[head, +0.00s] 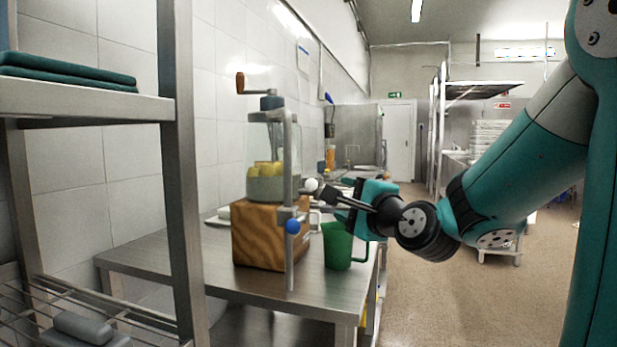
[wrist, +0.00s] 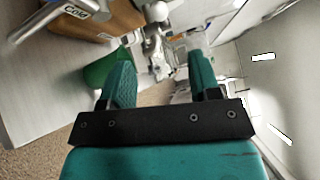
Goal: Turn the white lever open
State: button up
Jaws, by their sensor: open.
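The white lever (head: 311,185) shows as a white ball-shaped knob beside the metal post, at the right side of the wooden-based machine. In the wrist view a white knob (wrist: 157,12) is at the top middle, beyond the fingertips, with shiny metal fittings below it. My gripper (head: 338,194) is just right of the knob in the head view, its fingers pointing left towards it. In the wrist view my gripper (wrist: 161,62) has its two teal fingers spread, with nothing held between them. Whether a finger touches the lever I cannot tell; its stem is partly hidden.
A green mug (head: 338,246) stands on the metal table (head: 230,280) just below my gripper. A blue knob (head: 292,226) is on the metal post. The wooden base (head: 262,238) carries a clear jar with yellow pieces. A metal shelf (head: 90,105) stands left; floor at right is open.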

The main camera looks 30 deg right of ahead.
aim_at(313, 186)
jog(key=w+p, duration=0.3)
jog(key=w, duration=0.2)
jog(key=w+d+p, duration=0.1)
jog(key=w+p, duration=0.2)
jog(key=w, duration=0.3)
jog(key=w+p, duration=0.3)
jog(key=w, duration=0.2)
jog(key=shift+w+d+r, duration=0.15)
jog(key=shift+d+r, duration=0.15)
jog(key=shift+d, duration=0.1)
grip_shut()
